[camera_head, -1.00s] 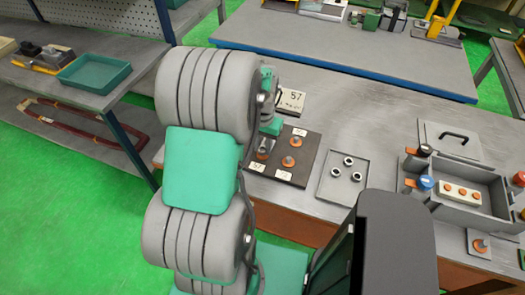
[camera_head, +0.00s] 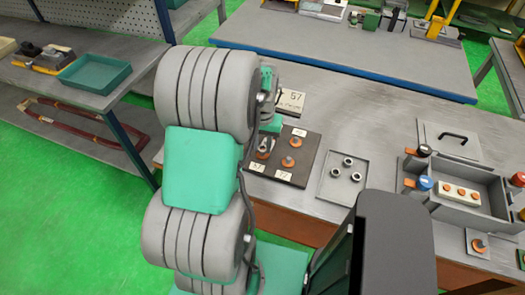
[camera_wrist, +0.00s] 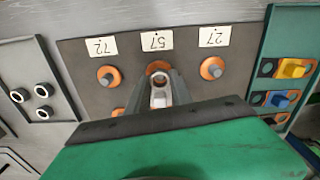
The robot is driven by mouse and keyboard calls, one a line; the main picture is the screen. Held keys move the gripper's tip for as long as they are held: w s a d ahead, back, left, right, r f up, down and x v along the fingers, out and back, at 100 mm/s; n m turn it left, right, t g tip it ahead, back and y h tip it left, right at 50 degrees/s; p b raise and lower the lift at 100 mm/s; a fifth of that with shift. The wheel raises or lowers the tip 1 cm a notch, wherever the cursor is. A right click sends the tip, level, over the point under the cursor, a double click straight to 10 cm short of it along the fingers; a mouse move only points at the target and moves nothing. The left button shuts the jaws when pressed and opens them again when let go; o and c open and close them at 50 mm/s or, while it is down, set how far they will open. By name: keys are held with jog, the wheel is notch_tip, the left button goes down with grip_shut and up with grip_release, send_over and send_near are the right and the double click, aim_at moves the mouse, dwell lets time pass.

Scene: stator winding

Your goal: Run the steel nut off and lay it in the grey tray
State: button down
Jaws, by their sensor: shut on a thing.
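My gripper (camera_wrist: 160,92) is shut on a steel nut (camera_wrist: 159,101), held between the fingertips in front of the orange terminal under the label 57. The orange terminal (camera_wrist: 158,68) shows behind the fingers; its stud is mostly hidden. In the head view the gripper (camera_head: 265,143) and the nut are small, just above the dark board (camera_head: 287,180); I cannot tell the exact gap. The grey tray (camera_head: 338,192) lies right of the board with three nuts (camera_head: 347,161) in it. It also shows at the left of the wrist view (camera_wrist: 30,65).
Other orange terminals stand on the board, under labels 72 (camera_wrist: 101,46) and 27 (camera_wrist: 214,36). A grey box (camera_head: 460,190) with a white block stands right of the tray. A lid with a black handle (camera_head: 452,135) lies behind it. The bench behind the tray is clear.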

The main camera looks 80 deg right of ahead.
jog(key=shift+r+p, duration=2.05)
jog(key=shift+r, duration=0.95)
